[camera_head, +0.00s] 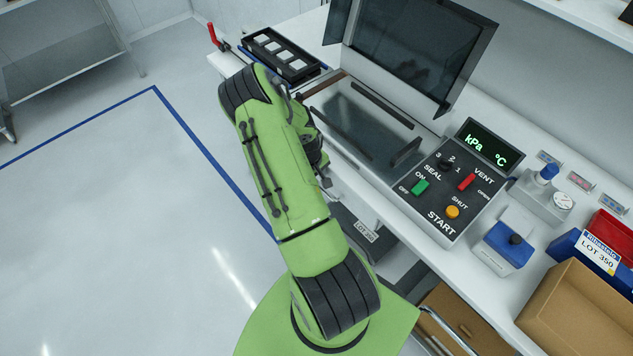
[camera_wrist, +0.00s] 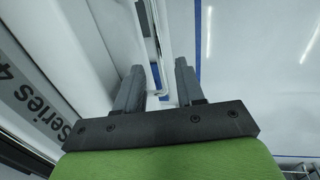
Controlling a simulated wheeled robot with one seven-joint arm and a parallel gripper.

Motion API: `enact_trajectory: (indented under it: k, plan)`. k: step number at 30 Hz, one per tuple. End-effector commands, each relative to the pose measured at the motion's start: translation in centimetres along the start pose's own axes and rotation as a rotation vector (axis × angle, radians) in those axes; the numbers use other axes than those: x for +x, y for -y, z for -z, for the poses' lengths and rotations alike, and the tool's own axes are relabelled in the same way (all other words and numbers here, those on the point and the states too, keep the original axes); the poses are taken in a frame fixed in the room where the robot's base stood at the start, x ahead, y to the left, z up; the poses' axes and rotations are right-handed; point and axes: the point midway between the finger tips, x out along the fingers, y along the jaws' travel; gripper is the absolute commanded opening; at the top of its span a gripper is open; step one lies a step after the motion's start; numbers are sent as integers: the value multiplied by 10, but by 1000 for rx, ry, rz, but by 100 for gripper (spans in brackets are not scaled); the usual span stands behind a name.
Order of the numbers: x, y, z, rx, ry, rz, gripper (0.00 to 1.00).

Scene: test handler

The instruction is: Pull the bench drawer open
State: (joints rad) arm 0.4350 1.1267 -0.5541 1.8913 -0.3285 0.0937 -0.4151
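My gripper (camera_wrist: 160,68) is open in the wrist view, with a clear gap between its two dark fingers. A thin metallic bar (camera_wrist: 157,38), which looks like a handle, runs beside a white front face (camera_wrist: 110,40). In the picture its lower end falls between my fingertips; I cannot tell whether they touch it or how far off it is. In the head view my green arm reaches down over the front edge of the bench (camera_head: 345,178) and hides most of the gripper and the drawer front.
The bench carries a chamber with a raised dark lid (camera_head: 415,50), a control panel (camera_head: 450,190), a black tray (camera_head: 280,55) and a cardboard box (camera_head: 580,310). The floor (camera_head: 110,220) at left is clear.

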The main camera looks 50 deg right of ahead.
Motion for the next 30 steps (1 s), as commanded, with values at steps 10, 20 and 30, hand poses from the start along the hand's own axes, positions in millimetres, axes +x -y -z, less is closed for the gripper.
enact_trajectory:
  k: [10, 20, 30]
  plan:
    - [28, 0, 1, 1, -2, 1, 38]
    - [27, 0, 0, 1, -1, 1, 6]
    - [27, 0, 0, 1, -1, 0, 0]
